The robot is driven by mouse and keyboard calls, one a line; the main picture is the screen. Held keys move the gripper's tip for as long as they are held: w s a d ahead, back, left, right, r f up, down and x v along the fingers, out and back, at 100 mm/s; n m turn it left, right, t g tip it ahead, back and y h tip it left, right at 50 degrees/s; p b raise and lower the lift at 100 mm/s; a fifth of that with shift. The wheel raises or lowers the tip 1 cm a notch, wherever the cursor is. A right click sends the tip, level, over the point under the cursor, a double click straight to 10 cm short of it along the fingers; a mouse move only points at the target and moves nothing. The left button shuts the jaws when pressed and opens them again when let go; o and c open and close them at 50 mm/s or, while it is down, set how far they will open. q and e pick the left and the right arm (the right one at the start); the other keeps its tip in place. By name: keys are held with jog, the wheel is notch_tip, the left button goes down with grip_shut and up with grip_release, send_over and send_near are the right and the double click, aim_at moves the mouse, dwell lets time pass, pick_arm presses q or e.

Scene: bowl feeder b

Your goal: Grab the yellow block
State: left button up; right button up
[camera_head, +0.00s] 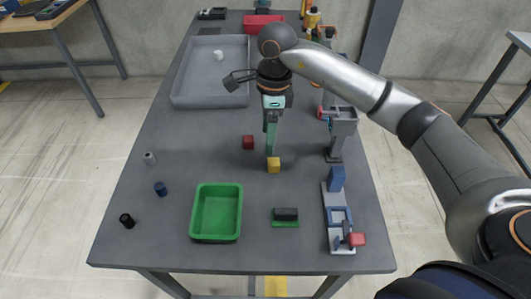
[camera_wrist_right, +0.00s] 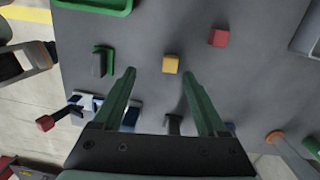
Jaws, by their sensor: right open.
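The yellow block (camera_head: 273,165) stands on the grey table (camera_head: 170,225), near its middle. It also shows in the right wrist view (camera_wrist_right: 170,63), just beyond the fingertips and roughly between their lines. My right gripper (camera_head: 271,151) points down close above or behind the block in the head view. In the right wrist view its two green fingers (camera_wrist_right: 159,74) are spread apart with nothing between the tips. I cannot tell the exact height of the tips above the block. My left gripper is not in view.
A red block (camera_head: 248,142) lies just left of and behind the yellow one. A green tray (camera_head: 217,212), a dark block on a green base (camera_head: 285,216) and a blue-and-grey fixture (camera_head: 338,215) stand nearer. A large grey tray (camera_head: 211,95) is at the back left.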

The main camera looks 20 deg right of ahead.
jog(key=w+d+h, duration=0.1)
jog(key=d, duration=0.1)
send_over(274, 161)
jog(key=f, duration=0.5)
jog(key=shift+s+a+f, duration=0.15)
jog(key=shift+s+f, duration=0.05)
jog(key=shift+f, duration=0.1)
jog(key=shift+w+f+p, duration=0.15)
jog(key=shift+f+p, duration=0.45)
jog(key=shift+f, duration=2.35)
grip_shut()
